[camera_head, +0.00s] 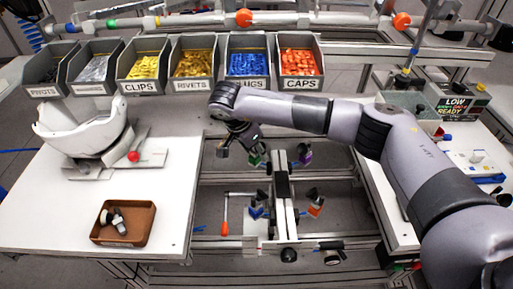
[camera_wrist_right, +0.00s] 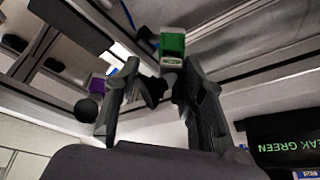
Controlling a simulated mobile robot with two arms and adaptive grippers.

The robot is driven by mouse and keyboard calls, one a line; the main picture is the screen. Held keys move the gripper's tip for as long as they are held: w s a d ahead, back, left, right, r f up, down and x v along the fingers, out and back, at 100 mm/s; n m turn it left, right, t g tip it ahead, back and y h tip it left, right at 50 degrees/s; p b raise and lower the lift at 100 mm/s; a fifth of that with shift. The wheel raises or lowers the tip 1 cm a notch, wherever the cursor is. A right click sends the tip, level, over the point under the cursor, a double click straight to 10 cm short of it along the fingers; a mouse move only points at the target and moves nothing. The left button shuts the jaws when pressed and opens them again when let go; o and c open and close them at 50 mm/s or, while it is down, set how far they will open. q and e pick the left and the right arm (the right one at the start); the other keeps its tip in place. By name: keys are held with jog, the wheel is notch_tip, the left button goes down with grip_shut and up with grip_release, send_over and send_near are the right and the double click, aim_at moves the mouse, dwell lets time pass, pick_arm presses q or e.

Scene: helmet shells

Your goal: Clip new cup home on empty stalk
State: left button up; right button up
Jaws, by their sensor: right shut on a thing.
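My right gripper (camera_head: 238,147) is at the back left of the central fixture (camera_head: 282,190), just above the green block (camera_head: 256,159). In the wrist view my right gripper (camera_wrist_right: 158,95) is shut on a small dark cup (camera_wrist_right: 152,90). The green block (camera_wrist_right: 172,44) is close beyond the cup; I cannot tell whether cup and stalk touch. The fixture also has a purple block (camera_head: 306,157), a blue block (camera_head: 257,212) and an orange block (camera_head: 316,211), with dark cups near the blue (camera_head: 262,196) and orange (camera_head: 313,194) ones. My left gripper is not in view.
A brown tray (camera_head: 97,236) on the left table holds a dark and grey cup part (camera_head: 112,219). A white helmet shell (camera_head: 80,132) stands behind it. Labelled bins line the back, including a caps bin (camera_head: 300,84). A small sign box (camera_head: 457,103) stands at right.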

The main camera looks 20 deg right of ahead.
jog(key=shift+f, duration=0.15)
dwell(0.5)
jog(key=o, duration=1.2)
jog(key=shift+o, duration=0.2)
jog(key=v, duration=1.2)
